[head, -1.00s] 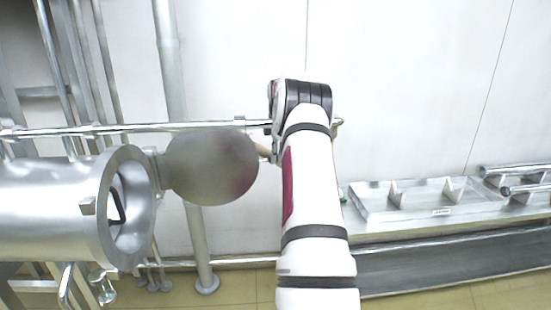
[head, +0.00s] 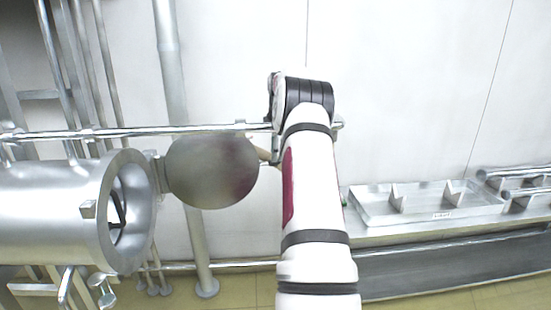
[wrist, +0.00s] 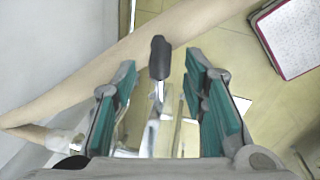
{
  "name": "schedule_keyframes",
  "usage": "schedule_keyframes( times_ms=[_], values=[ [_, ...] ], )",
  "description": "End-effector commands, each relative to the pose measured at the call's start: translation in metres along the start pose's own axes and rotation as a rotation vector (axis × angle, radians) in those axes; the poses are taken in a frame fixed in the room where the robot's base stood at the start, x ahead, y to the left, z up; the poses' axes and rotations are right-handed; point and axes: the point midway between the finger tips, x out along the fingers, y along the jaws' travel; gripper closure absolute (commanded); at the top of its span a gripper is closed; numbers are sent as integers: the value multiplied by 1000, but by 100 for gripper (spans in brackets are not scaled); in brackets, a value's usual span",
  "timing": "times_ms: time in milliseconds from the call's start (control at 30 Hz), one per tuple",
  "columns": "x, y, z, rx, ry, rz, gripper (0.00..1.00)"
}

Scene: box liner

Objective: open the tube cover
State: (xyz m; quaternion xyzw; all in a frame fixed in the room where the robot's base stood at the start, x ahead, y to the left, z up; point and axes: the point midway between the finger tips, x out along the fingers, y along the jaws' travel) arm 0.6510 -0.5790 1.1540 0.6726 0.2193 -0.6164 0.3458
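The tube (head: 50,212) is a large metal cylinder at the left of the head view, with its flanged mouth (head: 118,160) uncovered. The round grey tube cover (head: 212,170) is swung out to the right of the mouth, beside its hinge. My arm stands right of the cover, and its bent wrist hides most of my gripper there. In the wrist view, my gripper (wrist: 160,78) is open, its teal pads well apart. A black-tipped metal handle (wrist: 159,58) shows between and beyond the pads; I cannot tell whether it touches them.
A horizontal metal rail (head: 200,130) runs behind the cover and arm. Vertical pipes (head: 170,70) stand at the left. A metal bench (head: 420,215) with a shallow tray (head: 375,205) is at the right. A long beige bar (wrist: 80,95) crosses the wrist view, its nature unclear.

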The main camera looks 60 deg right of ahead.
Motion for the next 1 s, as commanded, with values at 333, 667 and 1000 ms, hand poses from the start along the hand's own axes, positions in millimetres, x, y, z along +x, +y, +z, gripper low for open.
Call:
schedule_keyframes(
  times_ms=[333,667,1000],
  values=[
    [-67,1,0,-1,0,3,60],
    [-86,0,-1,-1,0,1,60],
    [-86,0,-1,-1,0,1,60]
  ],
)
